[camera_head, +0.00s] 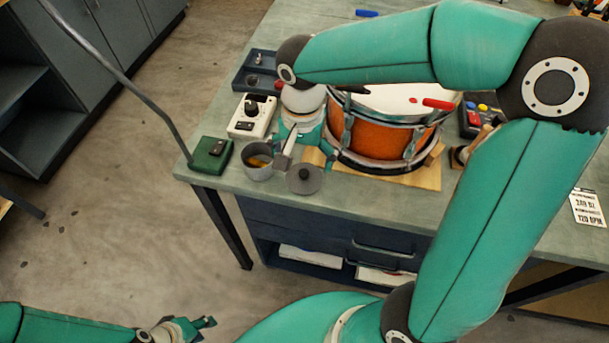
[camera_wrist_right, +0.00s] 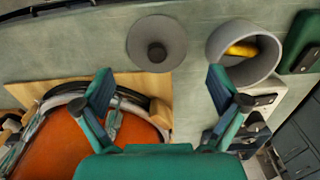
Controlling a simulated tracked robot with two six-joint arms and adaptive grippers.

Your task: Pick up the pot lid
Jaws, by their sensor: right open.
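The pot lid (camera_head: 304,180) is a grey disc with a dark round knob. It lies flat on the bench (camera_head: 225,183) near its front edge, right of the small grey pot (camera_head: 258,172). In the right wrist view the lid (camera_wrist_right: 168,25) is at top centre, knob facing me. My right gripper (camera_wrist_right: 160,88) is open and empty, its fingers spread, with the lid beyond the gap. In the head view the right gripper (camera_head: 308,150) is partly hidden by its own wrist, just behind the lid. My left gripper (camera_head: 207,329) is low at the left, off the bench; its jaw opening is unclear.
The pot holds something yellow. An orange drum (camera_head: 360,138) on a wooden board (camera_head: 425,180) stands close right of the lid. A green box (camera_head: 211,155), a white device (camera_head: 243,122) and a dark tray (camera_head: 240,80) are to the left. Bare bench lies in front of the lid.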

